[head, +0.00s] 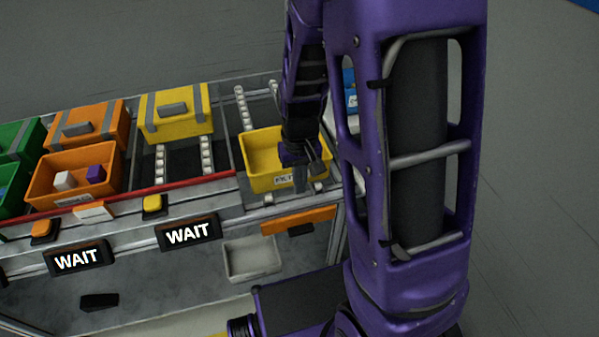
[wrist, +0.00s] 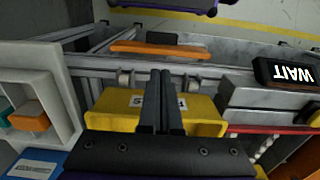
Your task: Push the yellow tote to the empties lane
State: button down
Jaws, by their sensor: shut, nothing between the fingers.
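The open yellow tote (head: 262,181) sits at the front end of a roller lane, right of the lane with the lidded yellow box. A pale label shows on its front wall. My gripper (head: 304,178) is over the tote's right front part, fingers pointing down; whether it touches the tote cannot be told. In the wrist view my gripper (wrist: 164,76) is shut and empty, its fingers in front of the tote's yellow wall (wrist: 108,107) and partly covering its label. My arm hides the area right of the tote in the head view.
A lidded yellow box (head: 176,116), a lidded orange box (head: 72,133) and an open orange tote (head: 55,186) with small blocks stand to the left. Two WAIT displays (head: 190,233) line the front. A grey tray (head: 250,258) lies below. Rollers (head: 243,108) behind the yellow tote look clear.

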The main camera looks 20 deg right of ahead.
notch_tip(320, 180, down, 4)
jog(key=shift+s+f+b, duration=0.1)
jog(key=shift+b, duration=0.3)
jog(key=w, duration=0.2)
jog(key=shift+w, duration=0.4)
jog(key=shift+w+r, duration=0.2)
jog(key=shift+w, duration=0.5)
